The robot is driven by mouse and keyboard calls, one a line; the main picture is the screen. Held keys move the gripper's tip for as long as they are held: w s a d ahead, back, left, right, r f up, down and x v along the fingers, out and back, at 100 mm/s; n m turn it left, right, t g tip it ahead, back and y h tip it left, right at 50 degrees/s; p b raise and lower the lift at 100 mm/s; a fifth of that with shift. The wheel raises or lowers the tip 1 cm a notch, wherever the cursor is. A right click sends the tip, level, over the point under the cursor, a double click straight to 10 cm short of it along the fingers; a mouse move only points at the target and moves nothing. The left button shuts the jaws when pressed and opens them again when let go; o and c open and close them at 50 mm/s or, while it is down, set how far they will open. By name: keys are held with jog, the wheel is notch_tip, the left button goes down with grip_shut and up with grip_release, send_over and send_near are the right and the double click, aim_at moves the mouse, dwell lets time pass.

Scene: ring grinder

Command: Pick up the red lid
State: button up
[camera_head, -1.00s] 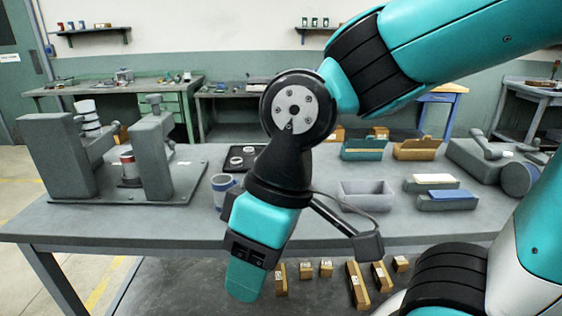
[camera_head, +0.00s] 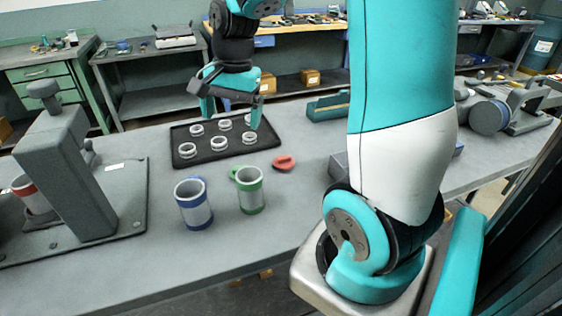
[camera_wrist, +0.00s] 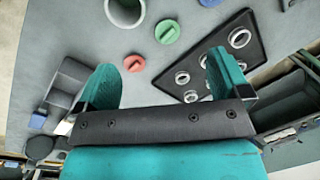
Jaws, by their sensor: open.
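The red lid (camera_head: 284,162) is a small round disc with a raised grip. It lies flat on the grey table, right of the black tray and behind the green-banded cup. It also shows in the wrist view (camera_wrist: 134,62), between my fingers in the picture and nearer the left one. My gripper (camera_head: 230,112) is open and empty, fingers pointing down above the tray, left of and beyond the red lid. Both teal fingers also show in the wrist view (camera_wrist: 160,75).
The black tray (camera_head: 176,150) holds several pale rings. A blue-banded cup (camera_head: 195,205) and a green-banded cup (camera_head: 250,192) stand in front. A green lid (camera_wrist: 167,31) lies near the red one. A grey press (camera_head: 75,165) stands at the left.

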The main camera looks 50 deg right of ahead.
jog(key=s+d+f+m+g+h, duration=0.1)
jog(key=d+f+m, duration=0.1)
jog(key=d+m, duration=0.5)
jog(key=s+d+f+m, duration=0.15)
jog(key=d+m, duration=0.25)
jog(key=d, duration=0.6)
send_over(287, 156)
notch_tip(287, 156, down, 12)
jog(key=shift+r+p, duration=0.2)
jog(key=shift+p, duration=0.15)
jog(key=shift+f+p, duration=0.5)
jog(key=shift+f, duration=2.5)
jog(key=c, duration=1)
